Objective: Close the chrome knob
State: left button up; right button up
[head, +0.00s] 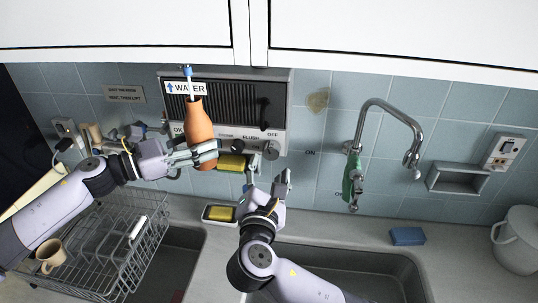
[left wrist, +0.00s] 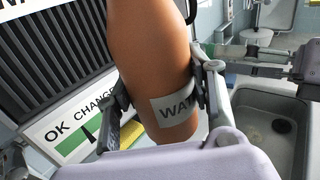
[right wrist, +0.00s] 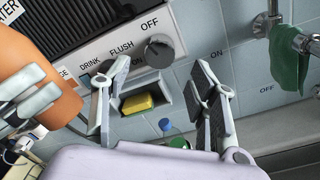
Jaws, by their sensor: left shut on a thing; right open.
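A round grey metallic knob (head: 270,150) sits below the OFF label on the dispenser panel; it also shows in the right wrist view (right wrist: 158,49). A chrome tap (head: 372,104) stands on the wall further right, with a green cloth (head: 350,180) hanging on it and ON and OFF wall labels nearby. I cannot tell which part the task calls the chrome knob. My right gripper (head: 268,178) is open and empty, just below the panel knob and apart from it. My left gripper (head: 205,153) is shut on the orange-brown bottle (head: 199,128), in front of the panel.
A darker knob (head: 237,146) sits left of the grey one. A yellow sponge (right wrist: 144,103) lies in a wall recess. A dish rack (head: 125,225) stands left, a sink (head: 350,262) lies below, and a blue sponge (head: 407,236) and white pot (head: 518,240) are at right.

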aim_at(271, 155)
jog(key=shift+w+d, duration=0.15)
jog(key=shift+w, duration=0.85)
jog(key=shift+w+d, duration=0.2)
jog(key=shift+w, duration=0.85)
jog(key=shift+w+d, duration=0.15)
jog(key=shift+w, duration=0.85)
jog(key=shift+c, duration=0.5)
jog(key=c, duration=1.1)
jog(key=shift+o, duration=0.2)
jog(key=shift+a+f+m, duration=0.1)
jog(key=shift+f+m, duration=0.05)
jog(key=shift+m, duration=1.85)
jog(key=o, duration=1.2)
jog(key=shift+c, duration=0.2)
